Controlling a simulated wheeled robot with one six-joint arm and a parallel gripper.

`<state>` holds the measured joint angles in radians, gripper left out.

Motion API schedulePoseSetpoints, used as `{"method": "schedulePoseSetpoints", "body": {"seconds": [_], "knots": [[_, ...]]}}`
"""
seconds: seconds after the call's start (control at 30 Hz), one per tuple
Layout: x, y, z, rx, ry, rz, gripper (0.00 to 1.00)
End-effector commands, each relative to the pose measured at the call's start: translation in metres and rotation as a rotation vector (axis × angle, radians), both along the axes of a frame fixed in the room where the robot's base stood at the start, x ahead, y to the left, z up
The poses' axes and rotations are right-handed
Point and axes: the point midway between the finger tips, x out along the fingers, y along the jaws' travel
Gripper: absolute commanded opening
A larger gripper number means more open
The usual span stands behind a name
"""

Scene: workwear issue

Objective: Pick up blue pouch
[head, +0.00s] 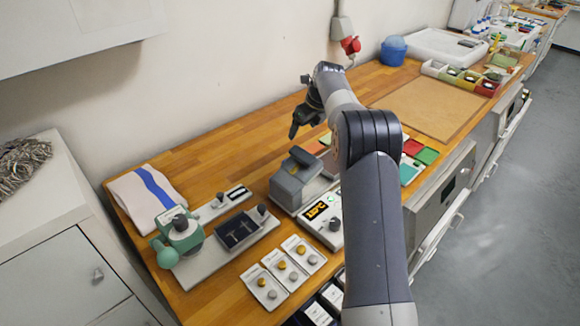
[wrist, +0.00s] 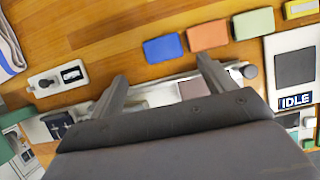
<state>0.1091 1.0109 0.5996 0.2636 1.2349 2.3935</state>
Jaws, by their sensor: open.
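The blue pouch (wrist: 163,48) lies flat on the wooden bench in the wrist view. It is the left one in a row with an orange pouch (wrist: 207,35) and a green pouch (wrist: 253,23). My gripper (wrist: 162,68) is open, and nothing shows between its fingers. In the wrist view the blue pouch appears just beyond the fingertips, roughly centred between them. In the head view my gripper (head: 302,122) hangs over the back part of the bench near the wall. I cannot make out the blue pouch there.
A grey device (head: 297,180) stands on the bench near my arm. A green press (head: 183,235), a folded towel (head: 148,195) and small button plates (head: 264,286) are at the left and front. Bare wood (head: 235,140) lies along the wall. A brown mat (head: 430,105) is farther right.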

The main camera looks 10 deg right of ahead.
Motion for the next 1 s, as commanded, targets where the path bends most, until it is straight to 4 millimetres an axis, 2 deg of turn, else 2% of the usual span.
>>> {"method": "schedulePoseSetpoints", "body": {"seconds": [0.03,0.33,0.6,0.87,1.0], "knots": [[0.000,0.000,-0.014,0.000,0.000,0.000,0.78],[0.001,0.001,-0.047,0.000,0.000,0.000,0.78],[0.013,0.009,-0.081,0.000,0.003,0.001,0.78],[0.020,0.014,-0.099,0.000,0.001,0.000,0.78],[0.027,0.019,-0.115,0.000,0.003,0.001,0.78]]}}
